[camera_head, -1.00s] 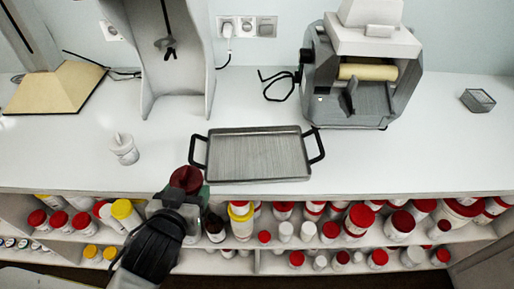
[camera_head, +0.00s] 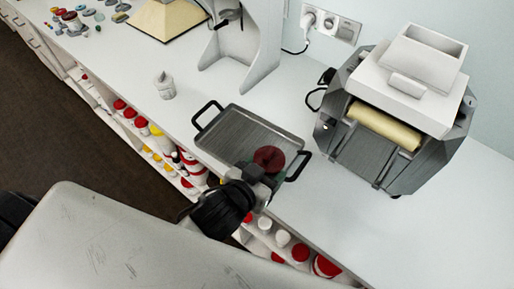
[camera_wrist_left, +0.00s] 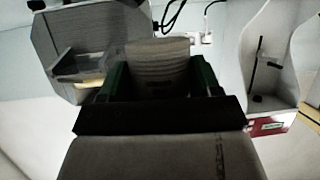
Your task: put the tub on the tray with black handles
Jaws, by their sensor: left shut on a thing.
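The tray with black handles (camera_head: 238,130) is a grey metal tray on the white counter, with its handles at its left and right ends. My left gripper (camera_head: 262,172) is shut on the tub (camera_head: 269,158), which has a dark red lid in the head view. In the head view the tub overlaps the tray's right front part, near the right handle. I cannot tell whether it touches the tray. In the left wrist view the tub (camera_wrist_left: 158,62) shows as a pale ribbed side between the green finger pads. My right gripper is not in view.
A large grey and white mill (camera_head: 395,120) stands on the counter right of the tray. A small white bottle (camera_head: 165,86) stands to the left. Shelves below the counter hold several red-lidded and yellow-lidded containers.

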